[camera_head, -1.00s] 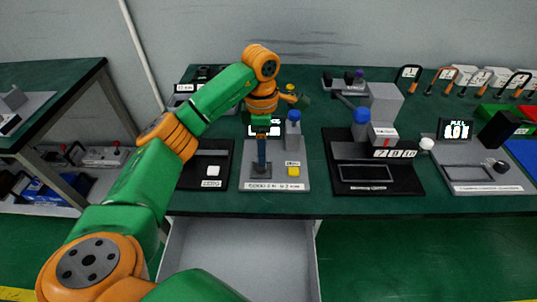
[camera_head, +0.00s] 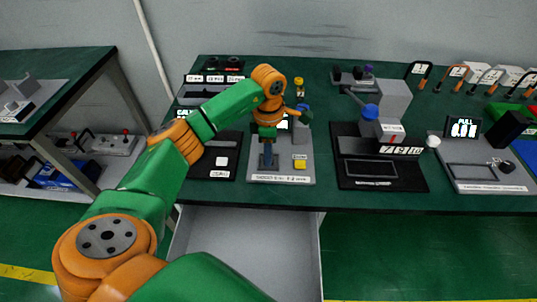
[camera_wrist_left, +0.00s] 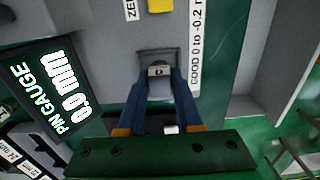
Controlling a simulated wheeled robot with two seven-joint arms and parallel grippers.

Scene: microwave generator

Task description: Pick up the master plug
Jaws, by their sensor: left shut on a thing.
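The pin gauge station is a light grey panel (camera_head: 303,174) with a yellow button (camera_head: 300,162) and a front label. My left gripper (camera_head: 268,164) points down at its left part. In the left wrist view, the two dark blue fingers (camera_wrist_left: 160,76) are shut on a small grey piece, likely the master plug (camera_wrist_left: 159,90), at a dark grey block (camera_wrist_left: 158,54) on the panel. Fingers hide much of the piece, so I cannot tell whether it is seated or lifted. The display (camera_wrist_left: 55,88) reads 0.0 mm. My right gripper is not in view.
A blue-topped post (camera_head: 302,112) stands close behind the gripper's right side. Right of it is a black station with a grey tower (camera_head: 395,95), then a grey station with a screen (camera_head: 463,128). An open drawer (camera_head: 245,240) lies below the table's front edge.

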